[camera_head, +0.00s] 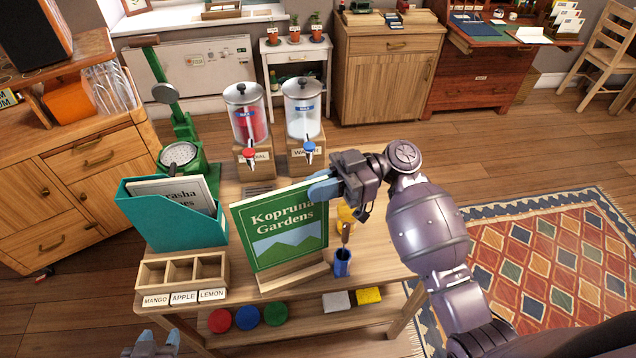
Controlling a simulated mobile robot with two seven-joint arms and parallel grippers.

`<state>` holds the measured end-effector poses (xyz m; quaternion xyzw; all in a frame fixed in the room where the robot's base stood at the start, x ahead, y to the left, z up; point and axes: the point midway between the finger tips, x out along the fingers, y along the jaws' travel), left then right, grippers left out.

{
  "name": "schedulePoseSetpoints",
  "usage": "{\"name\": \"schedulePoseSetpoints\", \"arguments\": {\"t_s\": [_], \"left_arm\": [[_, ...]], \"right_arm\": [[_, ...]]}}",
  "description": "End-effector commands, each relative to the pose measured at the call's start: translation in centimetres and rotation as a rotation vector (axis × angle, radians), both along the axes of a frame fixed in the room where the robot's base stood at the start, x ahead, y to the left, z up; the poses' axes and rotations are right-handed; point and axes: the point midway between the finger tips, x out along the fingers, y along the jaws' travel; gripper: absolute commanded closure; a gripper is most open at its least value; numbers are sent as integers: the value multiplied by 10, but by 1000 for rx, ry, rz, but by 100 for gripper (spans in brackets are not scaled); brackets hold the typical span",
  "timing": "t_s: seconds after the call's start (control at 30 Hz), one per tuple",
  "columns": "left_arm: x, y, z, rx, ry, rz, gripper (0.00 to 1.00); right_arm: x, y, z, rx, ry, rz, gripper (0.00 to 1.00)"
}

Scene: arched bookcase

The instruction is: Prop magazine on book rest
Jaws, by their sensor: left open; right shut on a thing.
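The green "Kopruna Gardens" magazine (283,228) stands nearly upright, leaning slightly, with its cover facing me. Its lower edge is at the wooden book rest (294,278) on the table; I cannot tell whether its weight is fully on the rest. My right gripper (325,188) is shut on the magazine's upper right edge. My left gripper (152,345) is open and empty at the bottom left, in front of the table, and partly cut off by the frame.
A teal magazine file (172,222), a divided wooden box (182,271) and a blue cup (342,264) stand close around the rest. The lower shelf holds coloured discs (247,317).

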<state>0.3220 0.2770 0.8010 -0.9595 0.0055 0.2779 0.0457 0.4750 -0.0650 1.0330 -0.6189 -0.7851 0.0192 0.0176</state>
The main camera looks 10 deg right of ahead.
Motion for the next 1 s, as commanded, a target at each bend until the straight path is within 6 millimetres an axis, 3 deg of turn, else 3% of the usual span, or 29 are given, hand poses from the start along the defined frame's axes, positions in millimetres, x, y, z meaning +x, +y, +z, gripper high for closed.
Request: {"name": "schedulePoseSetpoints", "arguments": {"t_s": [0.43,1.0], "left_arm": [[-5,0,-36,0,25,-1,54],[-4,-1,-39,0,25,-2,54]], "right_arm": [[-2,0,-35,1,2,0,100],[-2,0,-38,1,-1,0,100]]}}
